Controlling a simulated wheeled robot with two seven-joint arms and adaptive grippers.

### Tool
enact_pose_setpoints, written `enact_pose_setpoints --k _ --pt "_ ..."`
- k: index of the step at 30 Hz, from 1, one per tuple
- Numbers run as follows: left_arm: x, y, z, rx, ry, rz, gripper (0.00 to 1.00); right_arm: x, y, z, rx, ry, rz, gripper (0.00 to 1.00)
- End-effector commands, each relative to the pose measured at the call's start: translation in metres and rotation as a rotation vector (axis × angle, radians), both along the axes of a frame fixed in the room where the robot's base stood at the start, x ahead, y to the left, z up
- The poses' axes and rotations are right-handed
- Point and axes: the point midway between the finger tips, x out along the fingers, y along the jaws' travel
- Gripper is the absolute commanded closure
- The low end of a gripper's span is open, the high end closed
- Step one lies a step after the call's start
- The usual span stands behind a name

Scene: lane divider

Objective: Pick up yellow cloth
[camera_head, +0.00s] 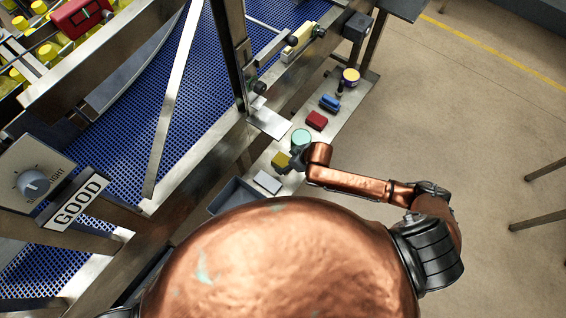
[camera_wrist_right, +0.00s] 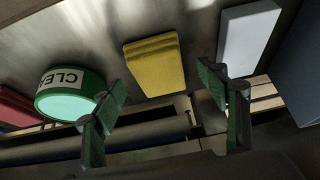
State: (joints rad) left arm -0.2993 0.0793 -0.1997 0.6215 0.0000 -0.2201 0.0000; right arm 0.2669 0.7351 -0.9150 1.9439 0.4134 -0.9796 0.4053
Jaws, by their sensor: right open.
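The yellow cloth (camera_head: 282,160) lies folded on the narrow metal shelf beside the conveyor. It also shows in the right wrist view (camera_wrist_right: 154,66), between and beyond my fingers. My right gripper (camera_wrist_right: 162,84) is open with one green-padded finger to each side of the cloth, and nothing is held. In the head view my right gripper (camera_head: 294,160) is close to the cloth, partly hidden by its own wrist. My left gripper is out of view.
A green-rimmed round tub (camera_head: 301,137) stands close beside the cloth, near one finger. A white block (camera_head: 268,182) lies on the other side. A red item (camera_head: 317,120) and a blue item (camera_head: 329,103) lie farther along the shelf. A grey bin (camera_head: 226,193) sits nearby.

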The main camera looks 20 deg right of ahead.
Motion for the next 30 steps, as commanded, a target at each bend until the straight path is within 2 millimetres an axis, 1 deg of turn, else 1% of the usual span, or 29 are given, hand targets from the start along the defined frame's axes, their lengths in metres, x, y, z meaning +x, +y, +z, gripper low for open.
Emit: enact_pose_setpoints --k 1,4,12,30 --pt "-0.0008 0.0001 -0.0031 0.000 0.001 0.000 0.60 0.0024 0.0020 -0.0080 -0.001 0.001 0.000 0.33" --pt "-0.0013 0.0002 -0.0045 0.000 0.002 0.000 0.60 0.0057 0.0047 -0.0150 0.000 0.000 0.001 0.33" --pt "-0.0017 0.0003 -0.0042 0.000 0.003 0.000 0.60 0.0067 0.0053 -0.0164 0.000 0.000 0.001 0.33" --pt "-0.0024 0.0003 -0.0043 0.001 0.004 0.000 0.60 0.0064 0.0051 -0.0164 -0.001 0.001 0.000 0.74"
